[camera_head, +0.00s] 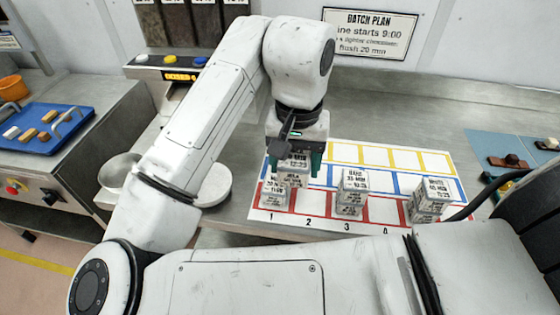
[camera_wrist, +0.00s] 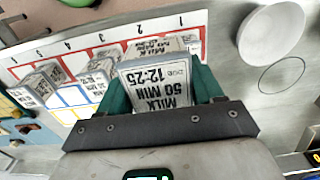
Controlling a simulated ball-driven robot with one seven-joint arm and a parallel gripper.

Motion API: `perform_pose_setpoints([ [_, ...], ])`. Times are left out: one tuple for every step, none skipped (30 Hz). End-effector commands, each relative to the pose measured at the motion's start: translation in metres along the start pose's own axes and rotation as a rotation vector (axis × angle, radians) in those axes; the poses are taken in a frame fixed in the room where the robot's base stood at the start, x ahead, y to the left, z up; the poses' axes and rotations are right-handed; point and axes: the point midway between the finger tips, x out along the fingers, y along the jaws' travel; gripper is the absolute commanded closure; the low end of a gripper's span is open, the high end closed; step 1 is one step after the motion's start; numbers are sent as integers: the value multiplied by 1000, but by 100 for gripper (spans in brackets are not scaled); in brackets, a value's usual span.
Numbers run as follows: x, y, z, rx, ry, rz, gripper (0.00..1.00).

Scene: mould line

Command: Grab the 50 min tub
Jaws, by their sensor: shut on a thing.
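My gripper (camera_head: 293,158) points down over the left part of the planning mat. Its green fingers are on either side of a white tub (camera_wrist: 157,88) and shut on it. In the head view the tub (camera_head: 297,165) shows between the fingers, partly hidden. Other tubs (camera_head: 273,193) sit close by at column 1. I cannot tell whether the held tub is clear of what is under it.
The mat (camera_head: 330,206) has red, blue and yellow cells. The yellow back row looks mostly clear.

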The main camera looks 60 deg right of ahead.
Motion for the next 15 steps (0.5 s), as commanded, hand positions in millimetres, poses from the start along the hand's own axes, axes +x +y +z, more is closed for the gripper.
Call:
perform_pose_setpoints([
  [-4,8,10,5,1,-3,68],
  [-7,12,14,3,1,-3,68],
  [-11,18,21,3,1,-3,68],
  [-14,22,25,4,1,-2,68],
  [-16,25,28,2,1,-2,68],
  [-18,30,33,2,1,-1,68],
  [-20,32,36,2,0,-1,68],
  [-22,35,39,2,1,-1,68],
  [-24,38,42,2,1,0,68],
  [-25,40,44,1,1,0,68],
  [-27,42,46,0,1,0,68],
  [-29,43,48,0,1,0,68],
  [-31,44,49,0,0,1,68],
  [-33,45,50,0,0,2,68],
  [-36,46,51,-1,0,2,68],
])
